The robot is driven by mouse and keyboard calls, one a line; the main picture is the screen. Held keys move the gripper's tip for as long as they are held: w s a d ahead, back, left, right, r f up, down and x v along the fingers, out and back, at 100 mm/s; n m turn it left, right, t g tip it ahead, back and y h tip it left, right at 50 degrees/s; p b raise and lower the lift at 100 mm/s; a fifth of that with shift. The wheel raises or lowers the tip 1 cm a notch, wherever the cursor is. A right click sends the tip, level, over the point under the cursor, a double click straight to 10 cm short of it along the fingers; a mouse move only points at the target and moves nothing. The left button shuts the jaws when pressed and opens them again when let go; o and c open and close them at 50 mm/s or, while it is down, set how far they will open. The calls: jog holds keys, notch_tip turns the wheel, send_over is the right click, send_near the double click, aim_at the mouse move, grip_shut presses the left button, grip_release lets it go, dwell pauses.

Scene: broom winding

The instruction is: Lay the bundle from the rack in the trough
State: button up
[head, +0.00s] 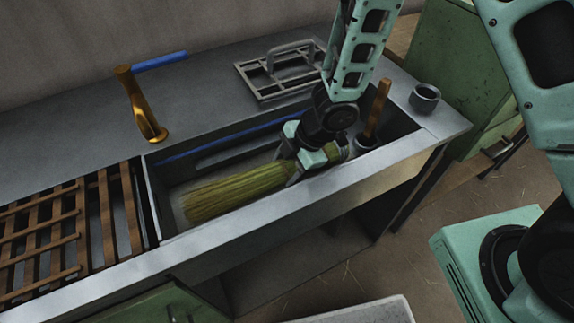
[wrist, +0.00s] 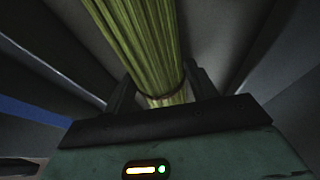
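The bundle (head: 237,191) of yellow-green broom straw lies lengthwise low inside the grey metal trough (head: 169,229). Its loose end points left and its narrow end lies to the right under my wrist. My gripper (head: 291,163) reaches down into the trough, its fingers on either side of the bundle. In the wrist view the bundle (wrist: 140,50) runs between both fingers near a dark tie, and they appear shut on it. Whether its underside touches the trough floor is hidden. The rack (head: 75,225) of brown wooden slats at the left is empty.
A wooden handle (head: 378,108) stands up at the trough's right end, close to my wrist. A grey cup (head: 424,97) stands on the bench's right corner. A metal frame (head: 279,75) and a brass post with a blue lever (head: 140,103) stand behind the trough.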

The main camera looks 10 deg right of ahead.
jog(key=shift+o, duration=1)
jog(key=p+v, duration=0.9)
jog(key=v, duration=0.8)
jog(key=shift+r, duration=0.2)
jog(key=shift+s, duration=0.15)
notch_tip(320, 180, up, 9)
jog(key=s+m+t+h, duration=0.1)
jog(key=m+t+h, duration=0.25)
jog(key=m, duration=0.35)
jog(key=s+r+m+g, duration=0.2)
jog(key=s+r+m, duration=0.1)
jog(key=s, duration=0.5)
jog(key=s+a+r+m+g, duration=0.1)
jog(key=s+r+m+g, duration=0.1)
jog(key=s, duration=0.6)
jog(key=shift+s+a+r+m+h, duration=0.2)
jog(key=shift+r+m+h, duration=0.25)
jog(key=shift+r+m, duration=0.5)
